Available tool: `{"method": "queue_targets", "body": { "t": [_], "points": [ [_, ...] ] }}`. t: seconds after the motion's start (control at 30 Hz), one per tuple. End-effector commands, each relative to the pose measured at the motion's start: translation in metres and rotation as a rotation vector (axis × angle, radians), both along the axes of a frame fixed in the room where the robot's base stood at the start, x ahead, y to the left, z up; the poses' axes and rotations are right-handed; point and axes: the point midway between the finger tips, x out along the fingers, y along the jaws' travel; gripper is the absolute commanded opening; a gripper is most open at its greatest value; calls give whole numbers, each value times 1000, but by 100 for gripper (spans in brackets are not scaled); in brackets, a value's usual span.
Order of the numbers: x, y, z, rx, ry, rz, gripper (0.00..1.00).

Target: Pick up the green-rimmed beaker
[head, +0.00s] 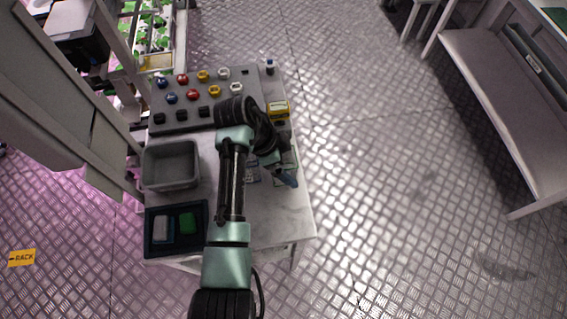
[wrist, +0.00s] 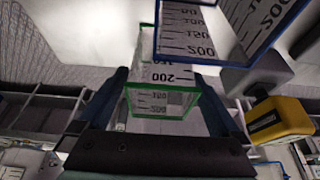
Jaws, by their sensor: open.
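The green-rimmed beaker (wrist: 158,72) is clear, with dark volume marks, and shows at the middle of the wrist view. My gripper (wrist: 161,80) is open, with one finger to each side of this beaker in the picture. Whether the fingers touch it I cannot tell. In the head view my gripper (head: 284,176) is over the right side of the table, and my arm and gripper hide much of that spot. I cannot make out the green rim there.
A blue-rimmed beaker (wrist: 212,28) is close by at the upper right in the wrist view. A yellow and black device (wrist: 280,120) is to the right. On the table (head: 270,226) are a grey bin (head: 171,180), a dark tray (head: 150,245) and a rack of coloured caps.

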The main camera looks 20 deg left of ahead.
Motion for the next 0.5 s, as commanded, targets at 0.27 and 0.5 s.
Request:
{"method": "queue_targets", "body": {
  "t": [0.27, 0.5],
  "points": [
    [2, -3, -8, 2, -1, -1, 100],
    [2, -3, -7, 1, -1, -1, 66]
  ]
}}
